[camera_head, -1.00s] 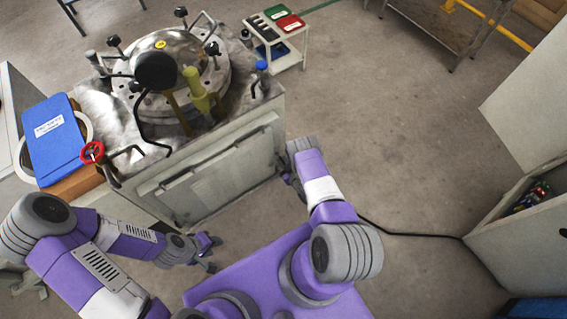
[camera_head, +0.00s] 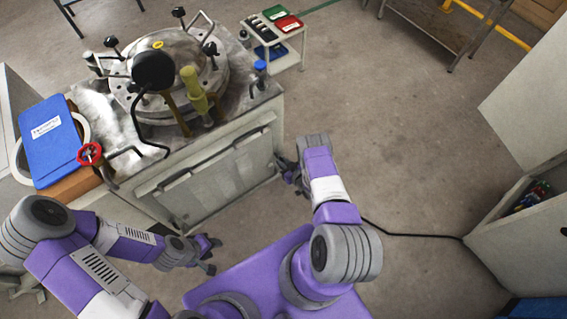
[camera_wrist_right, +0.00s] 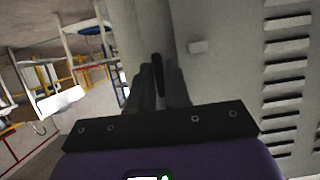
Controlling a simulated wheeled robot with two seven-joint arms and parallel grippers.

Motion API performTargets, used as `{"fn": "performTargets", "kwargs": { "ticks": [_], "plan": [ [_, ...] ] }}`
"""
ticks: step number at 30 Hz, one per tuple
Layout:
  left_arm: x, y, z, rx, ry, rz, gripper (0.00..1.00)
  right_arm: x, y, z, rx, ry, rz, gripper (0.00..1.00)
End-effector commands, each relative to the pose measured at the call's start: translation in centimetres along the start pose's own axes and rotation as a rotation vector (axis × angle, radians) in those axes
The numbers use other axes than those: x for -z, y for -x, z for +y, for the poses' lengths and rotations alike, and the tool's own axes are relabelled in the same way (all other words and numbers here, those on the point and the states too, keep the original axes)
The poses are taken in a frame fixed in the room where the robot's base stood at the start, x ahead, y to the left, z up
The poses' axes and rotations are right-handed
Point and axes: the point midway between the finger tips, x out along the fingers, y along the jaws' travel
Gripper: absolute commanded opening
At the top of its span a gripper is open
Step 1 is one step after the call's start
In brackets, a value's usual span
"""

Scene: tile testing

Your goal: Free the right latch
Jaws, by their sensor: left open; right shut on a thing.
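The grey tile-testing machine (camera_head: 225,185) stands at the left in the head view, with a front panel on its cabinet. My right gripper (camera_head: 287,172) is low at the cabinet's front right corner. In the right wrist view my right gripper (camera_wrist_right: 160,98) is shut on a slim dark handle (camera_wrist_right: 157,66), which looks like the right latch, beside the pale cabinet wall. Its far end and mounting are hard to make out. My left gripper (camera_head: 211,254) is open and empty in front of the cabinet, near the floor.
A round metal lid (camera_head: 170,65) with several black knobs tops the machine. A blue binder (camera_head: 52,140) and a red valve wheel (camera_head: 90,153) are on the left. A white cart (camera_head: 285,45) stands behind. The floor (camera_head: 390,150) to the right is clear except for a black cable (camera_head: 410,233).

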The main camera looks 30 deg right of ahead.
Motion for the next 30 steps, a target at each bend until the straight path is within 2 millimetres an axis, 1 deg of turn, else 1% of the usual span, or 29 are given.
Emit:
{"fn": "performTargets", "kwargs": {
  "ticks": [1, 4, 5, 14, 17, 24, 27, 30],
  "plan": [
    [0.0, 0.0, 0.0, 0.000, 0.000, 0.000, 0.43, -0.1, 0.0, 0.0, 0.000, -0.001, -0.002, 0.18],
    [0.0, 0.0, 0.0, 0.000, 0.000, 0.000, 0.43, -0.1, 0.0, 0.0, 0.000, -0.001, -0.001, 0.34],
    [0.0, 0.0, 0.0, 0.000, 0.000, 0.000, 0.43, -0.1, 0.0, 0.0, -0.001, -0.001, -0.001, 0.36],
    [0.0, 0.1, 0.1, 0.000, 0.000, 0.000, 0.43, 0.0, 0.3, 0.0, -0.001, 0.000, -0.001, 0.36],
    [0.0, 0.7, 0.2, 0.000, 0.000, 0.000, 0.43, 0.1, 1.3, 0.1, -0.001, -0.001, -0.002, 0.36],
    [-0.1, 2.3, 0.8, 0.000, 0.000, 0.000, 0.43, 0.2, 5.4, 0.1, -0.002, -0.003, -0.003, 0.36],
    [-0.1, 2.6, 1.0, 0.000, 0.000, 0.000, 0.43, 0.1, 6.7, 0.0, -0.002, -0.001, -0.002, 0.36],
    [-0.1, 2.8, 1.1, 0.000, 0.000, 0.000, 0.43, 0.1, 7.4, 0.1, -0.002, -0.001, -0.002, 0.36]
  ]
}}
